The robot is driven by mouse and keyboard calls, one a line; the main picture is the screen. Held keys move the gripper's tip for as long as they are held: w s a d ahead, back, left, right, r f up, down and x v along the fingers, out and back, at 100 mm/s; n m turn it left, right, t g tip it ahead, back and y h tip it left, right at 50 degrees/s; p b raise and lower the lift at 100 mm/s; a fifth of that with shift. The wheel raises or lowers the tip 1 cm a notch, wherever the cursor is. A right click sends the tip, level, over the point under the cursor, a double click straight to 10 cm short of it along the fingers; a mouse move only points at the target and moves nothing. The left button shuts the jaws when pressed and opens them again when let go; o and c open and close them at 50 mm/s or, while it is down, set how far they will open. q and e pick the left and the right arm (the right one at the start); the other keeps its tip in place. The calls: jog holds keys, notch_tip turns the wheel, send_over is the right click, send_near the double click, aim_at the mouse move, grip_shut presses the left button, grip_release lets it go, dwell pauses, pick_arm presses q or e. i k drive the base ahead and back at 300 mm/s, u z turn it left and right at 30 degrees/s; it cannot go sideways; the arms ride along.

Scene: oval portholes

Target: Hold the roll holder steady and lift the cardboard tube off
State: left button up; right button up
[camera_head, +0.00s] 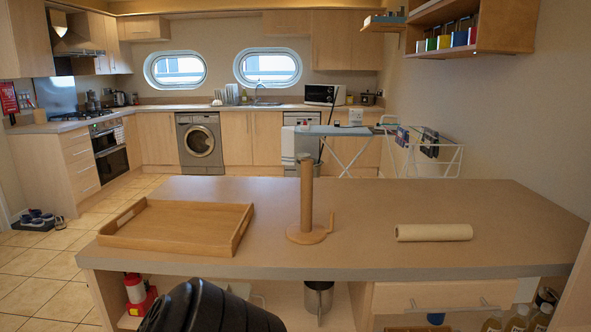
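The wooden roll holder (305,235) stands upright near the middle of the counter, with a round base and a short side peg at its right. A brown upright cylinder (306,200) rises from the middle of the base. It looks like the cardboard tube around the post, but I cannot clearly tell tube from post. Neither of my grippers shows in the head view, and nothing is seen touching the holder.
A wooden tray (180,241) lies on the counter (375,200) at the left. A cream roll (434,232) lies on its side at the right. The counter between holder and roll is clear. An ironing board (340,131) and drying rack (440,155) stand behind.

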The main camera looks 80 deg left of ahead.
aim_at(305, 164)
jog(key=u, duration=2.35)
